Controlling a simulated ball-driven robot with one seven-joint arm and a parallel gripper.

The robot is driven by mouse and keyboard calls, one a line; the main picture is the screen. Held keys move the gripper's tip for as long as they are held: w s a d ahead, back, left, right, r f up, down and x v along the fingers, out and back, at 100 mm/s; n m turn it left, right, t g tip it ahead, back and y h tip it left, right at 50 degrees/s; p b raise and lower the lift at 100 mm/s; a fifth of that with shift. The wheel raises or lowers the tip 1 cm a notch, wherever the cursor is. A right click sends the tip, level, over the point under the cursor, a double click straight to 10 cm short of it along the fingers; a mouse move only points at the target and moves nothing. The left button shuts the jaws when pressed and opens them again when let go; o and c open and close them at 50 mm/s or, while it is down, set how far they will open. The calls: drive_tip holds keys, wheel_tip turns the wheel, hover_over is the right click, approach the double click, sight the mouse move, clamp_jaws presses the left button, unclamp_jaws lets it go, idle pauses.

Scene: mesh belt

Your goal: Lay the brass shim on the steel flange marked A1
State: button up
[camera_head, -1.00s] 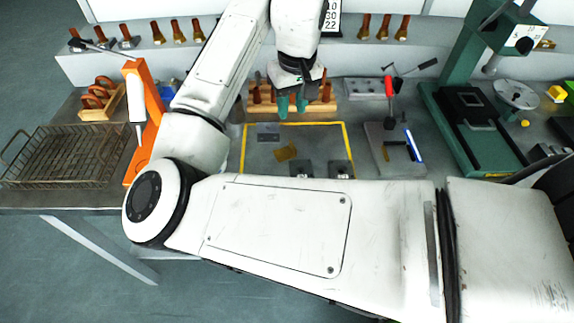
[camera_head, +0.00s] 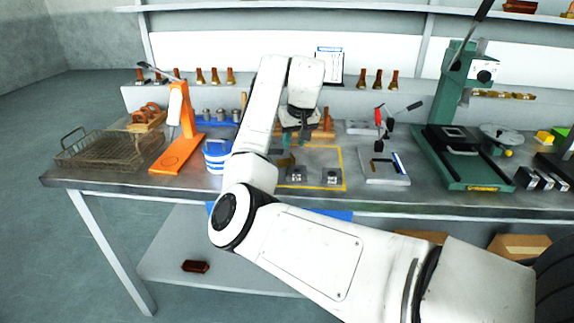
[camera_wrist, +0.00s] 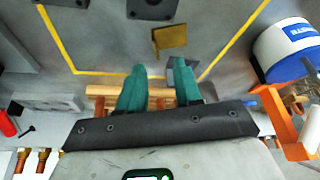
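The brass shim (camera_wrist: 170,40), a thin gold square plate, lies on the grey bench top inside a yellow outline. It also shows in the head view (camera_head: 287,160), partly hidden by my arm. Two dark grey square flanges lie inside the outline, one nearer the shim (camera_wrist: 152,8) and one at the picture's top left (camera_wrist: 70,2); they show in the head view as well (camera_head: 296,174) (camera_head: 332,177). I cannot read any A1 mark. My gripper (camera_wrist: 156,72) has two teal fingers, wide apart with nothing between them, above the bench beside the shim.
A flat grey plate (camera_wrist: 182,63) lies near one fingertip. A wooden rack (camera_head: 322,136) stands behind the outlined area. An orange press (camera_head: 180,150) and a blue-white tub (camera_head: 216,156) are left; a grey block with a red-handled clamp (camera_head: 385,168) and a green press (camera_head: 462,160) are right.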

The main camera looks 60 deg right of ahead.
sight(293, 156)
drive_tip(key=shift+s+x, duration=0.15)
drive_tip(key=shift+x, duration=1.35)
drive_tip(key=shift+s+x, duration=0.15)
drive_tip(key=shift+x, duration=1.4)
drive_tip(key=shift+d, duration=0.1)
drive_tip(key=shift+c, duration=0.3)
clamp_jaws()
